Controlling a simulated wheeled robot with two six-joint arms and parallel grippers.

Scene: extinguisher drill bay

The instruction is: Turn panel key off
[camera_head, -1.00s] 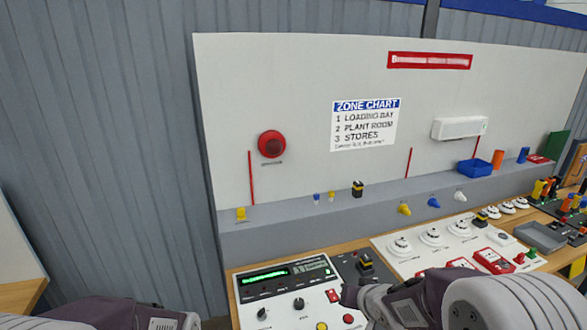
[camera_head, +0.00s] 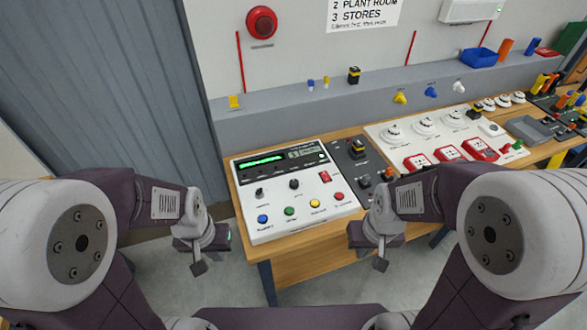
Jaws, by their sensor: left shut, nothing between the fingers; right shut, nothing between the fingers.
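The white control panel (camera_head: 277,213) lies on the wooden bench. It has a lit green display (camera_head: 262,161), a left black knob (camera_head: 259,193), a right black knob (camera_head: 294,184), a red switch (camera_head: 325,176) and a row of coloured buttons. Which knob is the key, and its exact setting, is too small to tell. My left gripper (camera_head: 198,268) is shut and empty, left of the panel and in front of the bench. My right gripper (camera_head: 380,265) is shut and empty, right of the panel's near corner. Neither touches the panel.
A dark module (camera_head: 357,149) with a black-and-yellow part sits right of the panel. A white board (camera_head: 390,150) with round detectors and red call points is further right. A grey ledge (camera_head: 290,105) runs behind. The floor before the bench is clear.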

